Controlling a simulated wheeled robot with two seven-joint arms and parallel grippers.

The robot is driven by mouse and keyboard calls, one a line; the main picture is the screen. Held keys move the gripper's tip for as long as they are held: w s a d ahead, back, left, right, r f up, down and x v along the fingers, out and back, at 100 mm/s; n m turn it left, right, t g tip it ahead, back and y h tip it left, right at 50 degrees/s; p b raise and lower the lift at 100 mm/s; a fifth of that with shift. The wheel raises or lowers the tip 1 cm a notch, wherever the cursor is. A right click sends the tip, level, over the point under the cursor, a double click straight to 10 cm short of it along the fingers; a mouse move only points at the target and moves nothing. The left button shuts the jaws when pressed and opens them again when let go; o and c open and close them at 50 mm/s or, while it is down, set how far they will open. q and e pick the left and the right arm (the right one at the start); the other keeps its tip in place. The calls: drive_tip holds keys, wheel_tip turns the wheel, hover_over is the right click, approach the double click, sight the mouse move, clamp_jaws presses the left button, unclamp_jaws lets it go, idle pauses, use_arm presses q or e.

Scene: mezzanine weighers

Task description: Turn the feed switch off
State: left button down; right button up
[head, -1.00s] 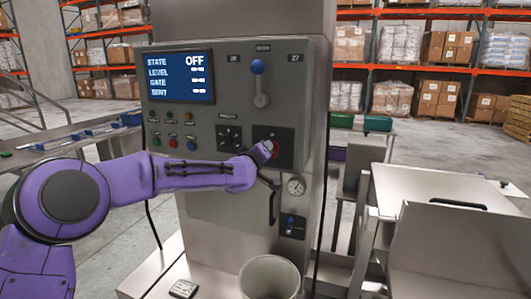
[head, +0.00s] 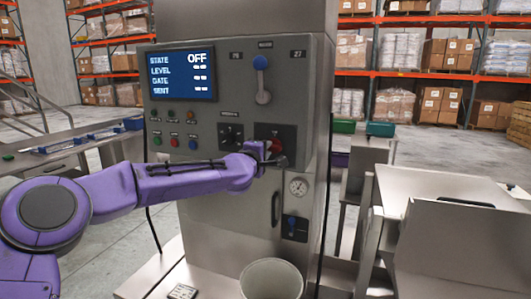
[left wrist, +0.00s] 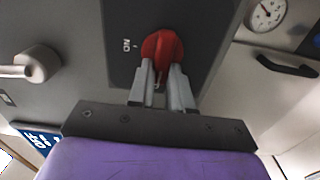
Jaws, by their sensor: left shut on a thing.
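The feed switch is a red rotary knob (left wrist: 161,48) on a dark plate of the grey cabinet's front. In the left wrist view an ON mark (left wrist: 127,46) shows to the left of the knob. My left gripper (left wrist: 163,75) is shut on the red knob, its two fingers on either side. In the head view my left gripper (head: 268,150) partly covers the red knob (head: 275,139). The screen (head: 181,74) reads STATE OFF, with dashes on the lines below. My right gripper is not in view.
A lever with a blue ball (head: 261,63) sits above the switch. A black dial (head: 230,134) and several coloured buttons are to its left. A gauge (head: 298,187) and a door handle (head: 275,209) are below. A pale bucket (head: 271,279) stands in front.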

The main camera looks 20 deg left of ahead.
use_arm(q)
drive_tip(key=shift+n, duration=0.3)
drive_tip(key=c, duration=1)
unclamp_jaws()
drive_tip(key=shift+c, duration=0.2)
drive_tip(key=s+b, duration=0.4)
drive_tip(key=s, duration=0.6)
drive_tip(key=shift+s+a, duration=0.25)
